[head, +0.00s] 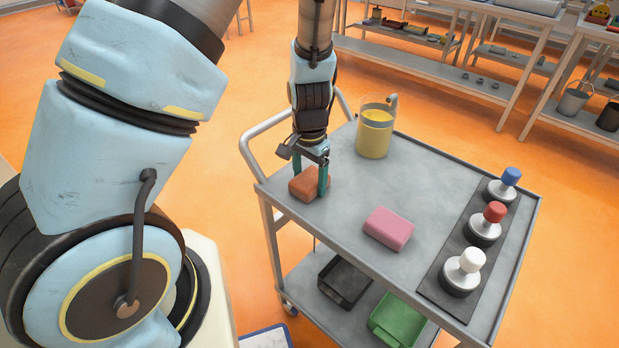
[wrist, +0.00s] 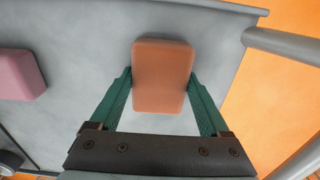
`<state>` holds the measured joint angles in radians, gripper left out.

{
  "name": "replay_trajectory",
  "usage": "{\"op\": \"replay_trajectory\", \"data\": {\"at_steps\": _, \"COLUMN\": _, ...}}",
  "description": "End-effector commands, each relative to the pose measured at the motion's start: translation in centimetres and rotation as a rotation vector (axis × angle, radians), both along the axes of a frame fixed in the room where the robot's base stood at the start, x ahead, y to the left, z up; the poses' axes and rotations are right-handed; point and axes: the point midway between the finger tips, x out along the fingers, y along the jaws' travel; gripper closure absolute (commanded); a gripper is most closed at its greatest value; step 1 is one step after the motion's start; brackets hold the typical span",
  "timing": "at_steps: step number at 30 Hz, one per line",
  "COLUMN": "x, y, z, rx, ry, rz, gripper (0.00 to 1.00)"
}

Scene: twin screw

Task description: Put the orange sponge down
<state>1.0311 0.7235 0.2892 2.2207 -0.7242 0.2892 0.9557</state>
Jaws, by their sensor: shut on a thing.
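The orange sponge (head: 304,184) is at the left end of the grey cart top, near the handle. My gripper (head: 323,178) points down with its teal fingers on either side of the sponge. In the wrist view, my gripper (wrist: 161,92) is shut on the orange sponge (wrist: 162,62), one finger against each long side. The sponge lies flat at or just above the cart top; I cannot tell whether it touches.
A pink sponge (head: 389,228) lies on the cart top (head: 345,200). A jug of yellow liquid (head: 375,130) stands at the back. White (head: 464,271), red (head: 487,222) and blue-topped (head: 503,186) pieces stand on a dark strip at right. Free surface lies between the sponges.

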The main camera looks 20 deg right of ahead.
Motion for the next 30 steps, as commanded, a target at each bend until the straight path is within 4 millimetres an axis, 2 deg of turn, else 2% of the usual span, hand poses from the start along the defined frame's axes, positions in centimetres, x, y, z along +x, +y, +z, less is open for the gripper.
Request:
{"op": "replay_trajectory", "data": {"at_steps": 1, "x": 0.0, "y": 0.0, "z": -0.1, "rx": 0.000, "ry": 0.000, "rz": 0.000, "gripper": 0.17}}
{"op": "replay_trajectory", "data": {"at_steps": 6, "x": 0.0, "y": 0.0, "z": 0.0, "rx": 0.000, "ry": 0.000, "rz": 0.000, "gripper": 0.00}}
{"op": "replay_trajectory", "data": {"at_steps": 13, "x": 0.0, "y": 0.0, "z": 0.1, "rx": 0.000, "ry": 0.000, "rz": 0.000, "gripper": 0.00}}
{"op": "replay_trajectory", "data": {"at_steps": 17, "x": 0.0, "y": -0.1, "z": 0.9, "rx": -0.002, "ry": -0.002, "rz": -0.002, "gripper": 0.00}}
{"op": "replay_trajectory", "data": {"at_steps": 30, "x": 0.0, "y": -0.1, "z": 9.5, "rx": -0.003, "ry": -0.003, "rz": -0.002, "gripper": 0.00}}
